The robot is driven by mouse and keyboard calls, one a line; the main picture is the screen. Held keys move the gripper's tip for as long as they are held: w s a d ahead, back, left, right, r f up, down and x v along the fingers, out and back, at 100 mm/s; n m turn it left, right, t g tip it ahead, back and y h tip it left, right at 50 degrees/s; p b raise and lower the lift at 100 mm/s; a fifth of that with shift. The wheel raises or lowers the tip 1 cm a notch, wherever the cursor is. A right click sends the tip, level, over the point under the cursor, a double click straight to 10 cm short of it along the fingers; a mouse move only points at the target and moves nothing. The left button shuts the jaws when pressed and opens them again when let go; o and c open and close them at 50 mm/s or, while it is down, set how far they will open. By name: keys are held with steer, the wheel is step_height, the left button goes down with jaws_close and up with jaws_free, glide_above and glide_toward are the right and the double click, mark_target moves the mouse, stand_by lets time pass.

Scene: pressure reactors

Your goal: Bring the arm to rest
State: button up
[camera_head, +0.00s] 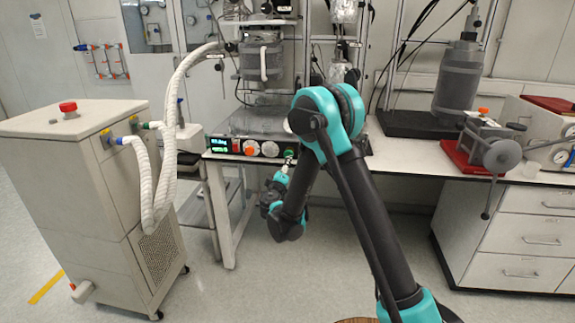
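My arm, black with teal joints, rises from the bottom edge to an elbow in the middle of the picture. From there it folds down and away to a wrist in front of the bench. My gripper (287,165) is small and partly lost against the control panel (250,148) on the bench front. It points up toward the panel's right end, near a green knob. Whether it touches anything, and whether its fingers are open or shut, I cannot tell. I see nothing clearly held.
A white chiller unit (70,130) with a red button and white hoses stands at left. A reactor vessel (262,60) is above the panel. A grey cylinder reactor (458,80) and red-based device (490,145) stand on the right bench, above drawers (530,240). Floor between is clear.

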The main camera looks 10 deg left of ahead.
steer(key=s+d+r+m+g+h, duration=0.15)
steer(key=s+d+m+g, duration=0.3)
steer(key=d, duration=0.95)
steer(key=s+d+m+g+h, duration=0.3)
steer(key=s+d, duration=0.3)
steer(key=d, duration=0.7)
steer(key=s+d+f+m+g+y, duration=0.1)
steer(key=s+d+f+g, duration=0.1)
steer(key=s, duration=0.7)
steer(key=s+d+f+m+g+y, duration=0.2)
steer(key=s+f, duration=0.1)
steer(key=s, duration=0.7)
steer(key=s+d+f+m+g+y, duration=0.2)
steer(key=s+f, duration=0.1)
steer(key=s, duration=0.6)
steer(key=shift+s, duration=0.4)
steer(key=shift+f, duration=0.1)
